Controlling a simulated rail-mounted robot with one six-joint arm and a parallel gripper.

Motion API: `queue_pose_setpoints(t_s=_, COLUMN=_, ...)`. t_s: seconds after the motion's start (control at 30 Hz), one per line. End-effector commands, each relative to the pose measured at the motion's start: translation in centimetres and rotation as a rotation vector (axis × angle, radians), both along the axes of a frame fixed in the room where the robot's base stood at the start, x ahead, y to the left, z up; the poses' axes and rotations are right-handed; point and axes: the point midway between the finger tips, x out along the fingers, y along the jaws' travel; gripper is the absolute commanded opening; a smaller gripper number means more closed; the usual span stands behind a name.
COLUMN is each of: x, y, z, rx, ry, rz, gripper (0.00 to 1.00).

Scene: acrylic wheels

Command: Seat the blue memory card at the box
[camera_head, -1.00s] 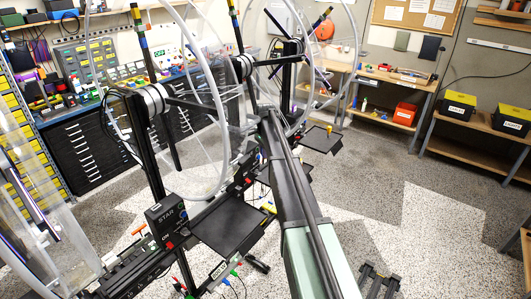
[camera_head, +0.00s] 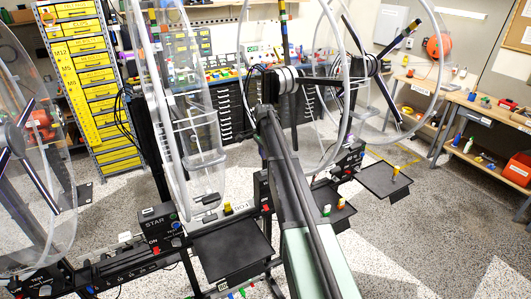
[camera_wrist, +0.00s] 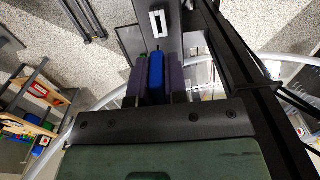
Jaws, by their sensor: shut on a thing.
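In the wrist view my gripper (camera_wrist: 156,82) has its two dark purple-grey fingers closed on either side of the blue memory card (camera_wrist: 155,75). The card points away from the wrist. Just beyond its tip is a dark box face with a white-edged rectangular slot (camera_wrist: 157,23). The card appears apart from the slot, though the distance in depth is hard to tell. In the head view my arm reaches up the middle, and its own links hide the gripper and the card.
Clear wheels on dark posts stand around the arm. A black tray (camera_head: 232,252) lies left of it, beside a black box marked STAR (camera_head: 160,218). Another tray (camera_head: 384,180) is at right with a small yellow piece (camera_head: 396,171). Yellow drawers (camera_head: 85,70) stand behind.

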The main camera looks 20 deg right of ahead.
Motion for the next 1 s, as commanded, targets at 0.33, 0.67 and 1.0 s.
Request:
queue_pose_setpoints(t_s=0.33, x=0.0, y=0.0, z=-0.6, rx=0.0, ry=0.0, rz=0.0, gripper=0.0)
queue_pose_setpoints(t_s=0.67, x=0.0, y=0.0, z=-4.2, rx=0.0, ry=0.0, rz=0.0, gripper=0.0)
queue_pose_setpoints(t_s=1.0, x=0.0, y=0.0, z=-5.0, rx=0.0, ry=0.0, rz=0.0, gripper=0.0)
